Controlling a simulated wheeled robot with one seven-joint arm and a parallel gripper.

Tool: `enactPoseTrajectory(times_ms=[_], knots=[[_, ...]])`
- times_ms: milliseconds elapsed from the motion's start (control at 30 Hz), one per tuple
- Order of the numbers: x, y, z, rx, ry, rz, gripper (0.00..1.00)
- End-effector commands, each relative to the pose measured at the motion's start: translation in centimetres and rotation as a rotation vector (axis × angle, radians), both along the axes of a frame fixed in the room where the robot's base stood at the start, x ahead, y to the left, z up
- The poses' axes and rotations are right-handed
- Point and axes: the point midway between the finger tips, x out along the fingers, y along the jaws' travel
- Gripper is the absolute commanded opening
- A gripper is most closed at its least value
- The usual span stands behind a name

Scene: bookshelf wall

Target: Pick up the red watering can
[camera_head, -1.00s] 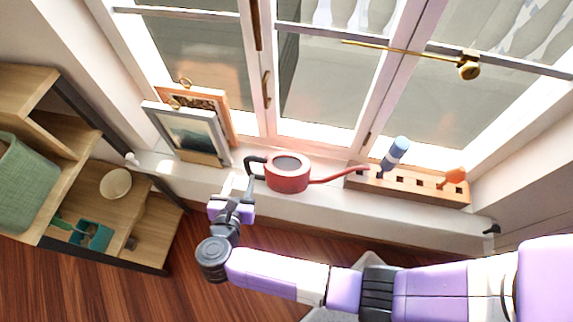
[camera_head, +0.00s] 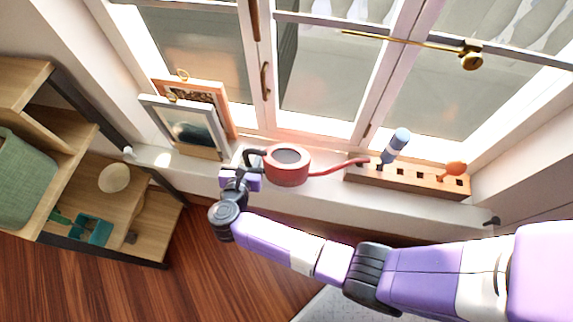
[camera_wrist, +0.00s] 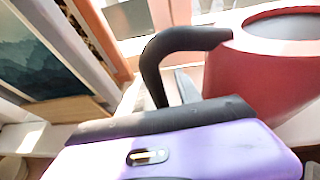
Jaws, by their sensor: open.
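The red watering can (camera_head: 287,170) stands upright on the white windowsill, its dark handle on the left and its thin red spout pointing right. My gripper (camera_head: 240,160) is open at the handle's left side. In the wrist view the black curved handle (camera_wrist: 165,50) rises just beyond my gripper (camera_wrist: 180,88), and a grey finger shows beside the handle's opening. The can's red body (camera_wrist: 255,65) fills the right side there. The other finger is hard to make out, so I cannot tell whether the handle lies between the fingers.
Framed pictures (camera_head: 192,125) lean against the window left of the can. A wooden block (camera_head: 410,180) holding a blue-handled tool (camera_head: 397,145) stands to the right, near the spout. A wooden shelf (camera_head: 150,215) stands at the lower left. Window panes rise behind the sill.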

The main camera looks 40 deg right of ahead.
Motion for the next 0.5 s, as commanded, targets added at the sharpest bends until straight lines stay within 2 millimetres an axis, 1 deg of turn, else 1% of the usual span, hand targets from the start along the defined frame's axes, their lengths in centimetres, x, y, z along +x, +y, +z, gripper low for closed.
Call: enactPoseTrajectory(times_ms=[100,133,267,300,333,500], knots=[[0.0,0.03,0.03,0.0,0.0,0.0,0.4],[0.0,0.04,0.03,0.0,0.0,0.0,0.37],[0.0,0.05,0.04,0.001,-0.001,0.0,0.11],[-0.01,0.06,0.04,0.001,-0.001,0.0,0.03],[-0.01,0.06,0.04,0.001,-0.001,0.0,0.0],[0.04,0.07,0.16,-0.001,-0.002,0.001,0.0]])
